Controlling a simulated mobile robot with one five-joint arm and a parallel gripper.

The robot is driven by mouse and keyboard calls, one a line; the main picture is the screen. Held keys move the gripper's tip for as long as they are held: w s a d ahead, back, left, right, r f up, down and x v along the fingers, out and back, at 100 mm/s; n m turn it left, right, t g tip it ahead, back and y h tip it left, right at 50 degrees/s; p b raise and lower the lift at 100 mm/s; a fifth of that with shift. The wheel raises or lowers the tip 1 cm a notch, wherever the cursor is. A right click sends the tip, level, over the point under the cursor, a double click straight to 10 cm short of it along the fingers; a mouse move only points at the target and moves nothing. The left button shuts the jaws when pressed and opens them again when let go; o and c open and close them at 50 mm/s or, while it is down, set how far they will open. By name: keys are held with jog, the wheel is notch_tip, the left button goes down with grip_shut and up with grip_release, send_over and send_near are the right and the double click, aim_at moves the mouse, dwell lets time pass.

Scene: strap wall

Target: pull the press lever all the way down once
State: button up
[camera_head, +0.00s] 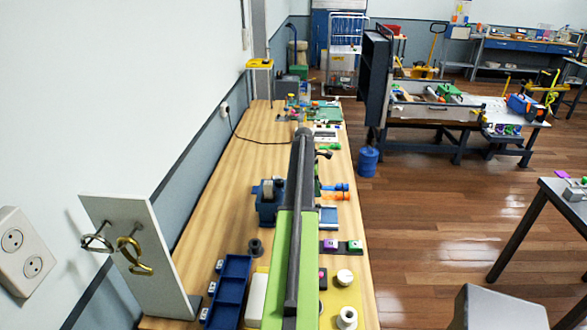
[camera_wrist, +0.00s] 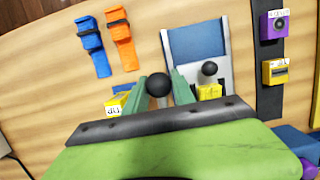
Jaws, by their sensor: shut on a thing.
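The press lever shows in the wrist view as a black ball knob (camera_wrist: 159,85) between my fingertips. My gripper (camera_wrist: 161,88) has its two green-grey fingers closed on this knob, one on either side. A blue and white plate (camera_wrist: 195,42) lies just beyond the knob, and a second, smaller dark ball (camera_wrist: 209,69) is in front of it, right of my fingers. The lever's shaft is hidden behind the gripper body. In the head view my own arm covers the gripper and the lever, and only part of the blue and white plate (camera_head: 328,218) shows beside it.
An orange clip (camera_wrist: 120,40) and a blue clip (camera_wrist: 92,45) lie left of the plate. A purple block (camera_wrist: 272,24) and a yellow block (camera_wrist: 275,70) sit on a dark strip at right. A blue tray (camera_head: 228,290) and a white panel with hooks (camera_head: 155,250) stand left of my arm.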

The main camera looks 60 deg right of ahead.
jog(key=shift+s+r+p, duration=0.1)
jog(key=shift+r+p, duration=0.95)
jog(key=shift+r, duration=0.45)
jog(key=p+v, duration=0.1)
jog(key=p, duration=0.1)
jog(key=p+v, duration=0.1)
jog(key=v, duration=0.1)
jog(key=shift+s+d+r+p, duration=0.15)
jog(key=shift+r+p, duration=0.2)
jog(key=shift+r, duration=0.05)
jog(key=shift+w+p+v, duration=0.2)
jog(key=shift+p+v, duration=1.45)
jog(key=shift+v, duration=0.15)
jog(key=shift+f, duration=0.15)
jog(key=o, duration=0.9)
